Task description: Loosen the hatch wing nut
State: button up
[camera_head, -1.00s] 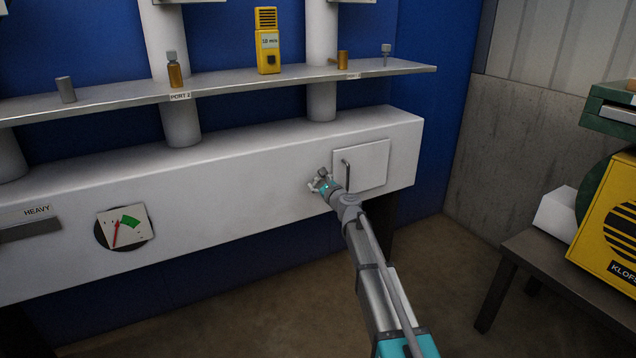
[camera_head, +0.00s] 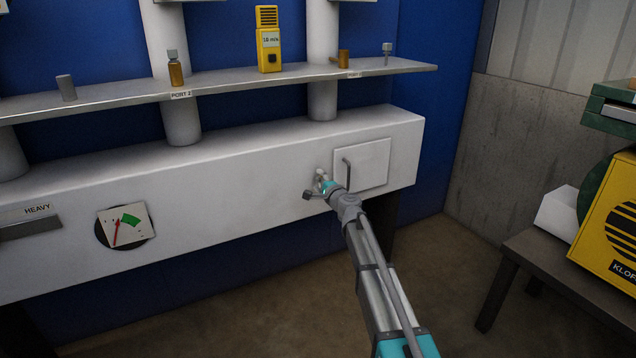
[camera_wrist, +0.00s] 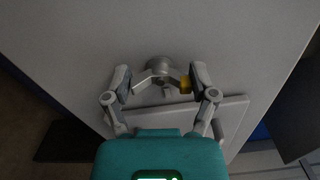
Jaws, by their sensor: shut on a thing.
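The wing nut (camera_wrist: 159,70) is a grey metal hub on the white housing, with wings to either side; a yellow tip shows on its right wing in the wrist view. My gripper (camera_wrist: 160,82) is closed about it, one finger at each wing. In the head view my gripper (camera_head: 322,185) is at the left edge of the hatch and largely hides the nut. The hatch (camera_head: 372,160) is a flat pale square panel with a grey bar handle (camera_head: 346,172), and looks closed. Its edge also shows below the nut in the wrist view.
A shelf (camera_head: 225,84) above carries a yellow meter (camera_head: 268,42) and small metal and amber pieces. A dial (camera_head: 125,226) with a red needle is on the housing at left. A dark table (camera_head: 530,262) with a yellow case (camera_head: 610,232) stands at right.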

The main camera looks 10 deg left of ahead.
jog(key=shift+s+a+f+n, duration=0.1)
jog(key=shift+n, duration=0.6)
jog(key=shift+s+a+n, duration=0.1)
jog(key=shift+n, duration=0.6)
jog(key=o, duration=0.9)
jog(key=shift+o, duration=0.7)
jog(key=shift+w+d, duration=0.1)
jog(key=shift+d, duration=0.1)
jog(key=v, duration=1.2)
